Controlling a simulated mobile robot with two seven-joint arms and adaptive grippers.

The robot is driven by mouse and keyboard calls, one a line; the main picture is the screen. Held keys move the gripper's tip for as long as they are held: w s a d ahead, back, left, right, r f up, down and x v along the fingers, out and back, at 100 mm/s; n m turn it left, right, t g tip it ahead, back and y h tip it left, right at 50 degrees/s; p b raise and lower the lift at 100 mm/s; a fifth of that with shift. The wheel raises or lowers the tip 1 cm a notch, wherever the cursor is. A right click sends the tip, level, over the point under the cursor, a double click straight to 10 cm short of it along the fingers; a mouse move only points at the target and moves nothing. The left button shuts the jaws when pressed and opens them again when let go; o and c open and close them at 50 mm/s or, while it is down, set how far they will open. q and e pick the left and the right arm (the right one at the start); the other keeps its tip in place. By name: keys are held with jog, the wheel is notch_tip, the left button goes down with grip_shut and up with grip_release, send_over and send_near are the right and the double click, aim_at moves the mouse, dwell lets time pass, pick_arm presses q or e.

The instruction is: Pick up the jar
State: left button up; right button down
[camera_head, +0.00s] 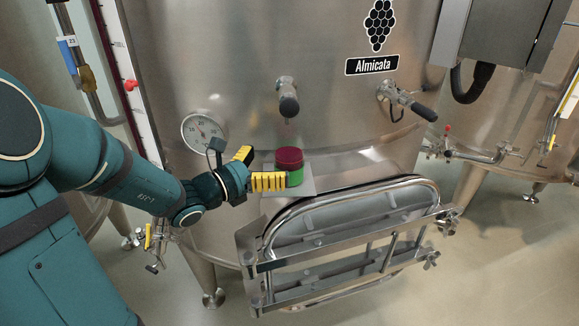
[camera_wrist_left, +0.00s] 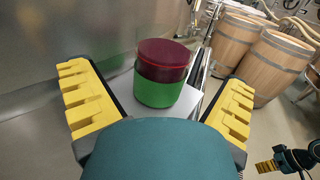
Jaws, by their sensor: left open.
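The jar (camera_head: 289,167) has a dark red upper part and a green lower part. It stands upright on a small grey plate (camera_head: 307,183) that juts from the front of the steel vat. My left gripper (camera_head: 265,167) is open beside the jar on its left. In the left wrist view the jar (camera_wrist_left: 162,73) lies ahead between the two spread yellow fingers, with a gap on each side.
The steel vat (camera_head: 215,65) rises behind the plate, with a dial (camera_head: 203,131) and a black-handled fitting (camera_head: 288,98) above. A hatch with metal bars (camera_head: 350,235) sits just below. Wooden barrels (camera_wrist_left: 275,62) stand farther off in the left wrist view.

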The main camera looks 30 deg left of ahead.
aim_at(279, 160)
pick_arm(q)
jog(key=shift+d+x, duration=0.2)
jog(key=shift+x, duration=2.55)
jog(key=shift+s+r, duration=0.1)
jog(key=c, duration=1.3)
jog(key=shift+c, duration=0.2)
